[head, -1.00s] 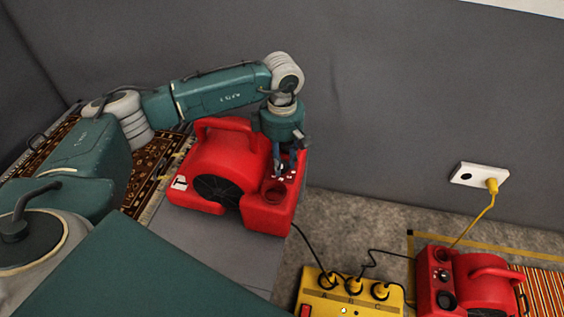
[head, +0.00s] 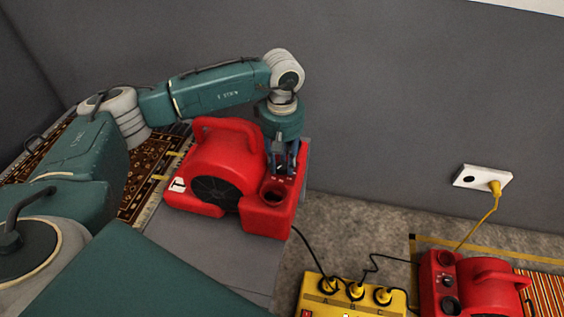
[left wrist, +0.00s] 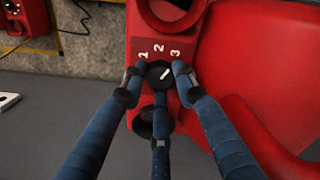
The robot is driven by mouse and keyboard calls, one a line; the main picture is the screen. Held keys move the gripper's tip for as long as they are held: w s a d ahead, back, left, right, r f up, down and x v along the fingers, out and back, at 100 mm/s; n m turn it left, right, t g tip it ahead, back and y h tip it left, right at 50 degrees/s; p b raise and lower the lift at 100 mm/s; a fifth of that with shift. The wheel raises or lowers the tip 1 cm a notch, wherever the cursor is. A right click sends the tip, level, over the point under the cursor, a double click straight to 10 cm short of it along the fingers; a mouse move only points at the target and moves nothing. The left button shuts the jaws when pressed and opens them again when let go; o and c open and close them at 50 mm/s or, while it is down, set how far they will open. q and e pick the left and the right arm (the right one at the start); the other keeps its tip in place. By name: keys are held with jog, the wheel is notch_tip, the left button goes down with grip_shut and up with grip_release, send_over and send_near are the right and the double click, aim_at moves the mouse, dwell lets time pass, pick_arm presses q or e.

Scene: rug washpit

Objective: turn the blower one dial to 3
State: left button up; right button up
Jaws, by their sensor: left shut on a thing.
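The red blower (head: 225,165) with the handle and a white label stands on a grey surface, under my left arm. Its black dial (left wrist: 160,73) shows in the left wrist view, below the white numbers 1, 2 and 3. The dial's white pointer line slants up and to the right, toward the 3 side. My left gripper (head: 283,172) is over the blower's control face and hides the dial in the head view. In the left wrist view its blue fingers (left wrist: 158,78) are shut around the dial, one on each side and one below. My right gripper is not in view.
A second red blower (head: 485,285) stands at the lower right. A yellow power box (head: 340,303) with several plugs and black cables lies between. A wall socket (head: 470,178) holds a yellow plug. A patterned rug (head: 150,172) lies behind my arm.

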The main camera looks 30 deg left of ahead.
aim_at(282, 165)
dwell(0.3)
pick_arm(q)
jog(key=o, duration=1.2)
jog(key=shift+c, duration=0.2)
jog(key=shift+r, duration=0.1)
notch_tip(282, 165, up, 12)
